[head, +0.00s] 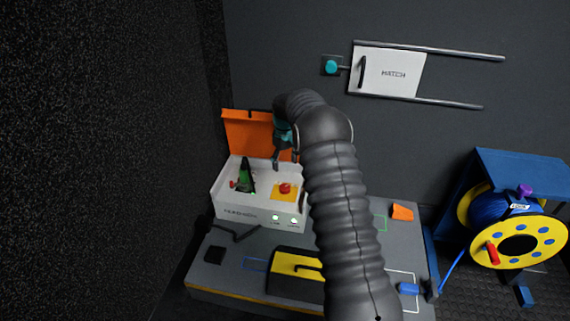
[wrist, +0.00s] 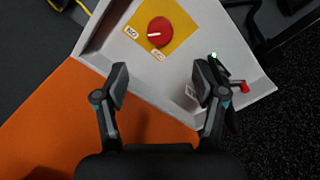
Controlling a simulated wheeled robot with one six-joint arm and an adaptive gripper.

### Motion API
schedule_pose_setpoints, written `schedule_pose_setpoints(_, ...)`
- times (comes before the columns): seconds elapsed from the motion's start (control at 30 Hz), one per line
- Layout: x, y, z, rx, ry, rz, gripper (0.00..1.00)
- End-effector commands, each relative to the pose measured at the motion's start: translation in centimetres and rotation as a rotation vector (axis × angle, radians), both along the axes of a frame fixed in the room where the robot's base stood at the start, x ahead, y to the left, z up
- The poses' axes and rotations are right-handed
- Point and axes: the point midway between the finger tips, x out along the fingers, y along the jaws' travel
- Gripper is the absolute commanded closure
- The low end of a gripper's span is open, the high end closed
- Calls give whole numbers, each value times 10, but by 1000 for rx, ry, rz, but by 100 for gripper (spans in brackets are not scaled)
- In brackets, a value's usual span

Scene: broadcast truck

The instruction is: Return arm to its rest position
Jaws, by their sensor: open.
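My arm (head: 340,200) reaches up from the bottom of the head view and bends over toward a white box with its orange lid (head: 248,133) standing open. My gripper (head: 284,160) hangs above the white box (head: 232,212), pointing down, partly hidden by my arm. In the wrist view my gripper (wrist: 160,85) shows two fingers spread apart with nothing between them. Below the fingers lies the white panel with a red knob (wrist: 159,32) on a yellow square. A green light and a small red-handled part (wrist: 240,86) sit beside the right finger.
The box stands on a grey table (head: 215,252) with a black and yellow case (head: 298,263), an orange piece (head: 402,212) and a blue piece (head: 408,288). A yellow cable reel (head: 537,242) stands at right. A white hatch (head: 388,78) is on the back wall. A dark wall rises at left.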

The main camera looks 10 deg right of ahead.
Motion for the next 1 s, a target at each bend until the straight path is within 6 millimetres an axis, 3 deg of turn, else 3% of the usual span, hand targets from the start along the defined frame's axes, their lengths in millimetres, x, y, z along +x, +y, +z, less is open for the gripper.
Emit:
schedule_pose_setpoints(0.33,3,0,0,0,-14,-48,30)
schedule_pose_setpoints(0.5,-32,0,-36,-4,61,-125,30)
schedule_pose_setpoints(0.57,-45,0,-34,-6,76,-146,30)
schedule_pose_setpoints(0.77,-88,0,-9,-10,95,-207,30)
schedule_pose_setpoints(1.0,-143,0,45,-10,75,-270,30)
